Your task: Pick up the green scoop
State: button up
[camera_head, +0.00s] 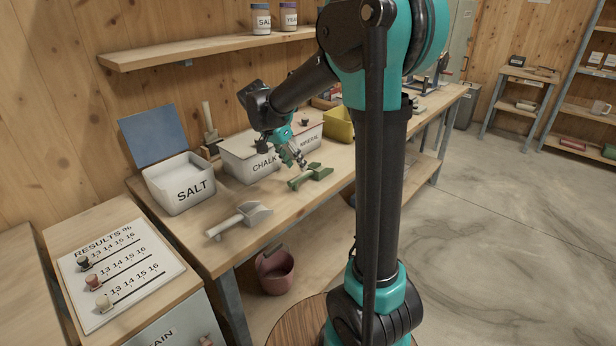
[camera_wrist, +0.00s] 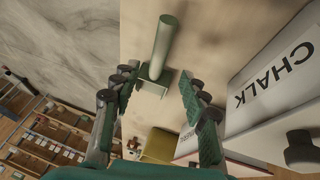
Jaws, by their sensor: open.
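The green scoop (camera_head: 318,172) lies on the wooden workbench in front of the chalk and mineral bins. In the wrist view the green scoop (camera_wrist: 164,45) shows its round handle pointing to the top of the picture, with its blocky end lower down. My gripper (camera_head: 293,158) is just above and beside the scoop in the head view, tilted downward. In the wrist view my gripper (camera_wrist: 156,82) is open, with one finger on each side of the scoop's lower end. There is a visible gap to each finger. Part of the scoop's far side is hidden.
The chalk bin (camera_head: 245,160) stands close behind my gripper, also at right in the wrist view (camera_wrist: 270,85). The salt bin (camera_head: 178,185) has its lid up. A metal scoop (camera_head: 245,217) lies nearer the front. A yellow container (camera_head: 338,125) stands farther along the bench (camera_head: 225,250).

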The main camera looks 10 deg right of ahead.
aim_at(309, 175)
jog(key=shift+x, duration=2.7)
jog(key=shift+d, duration=0.15)
jog(key=shift+r, duration=0.1)
grip_shut()
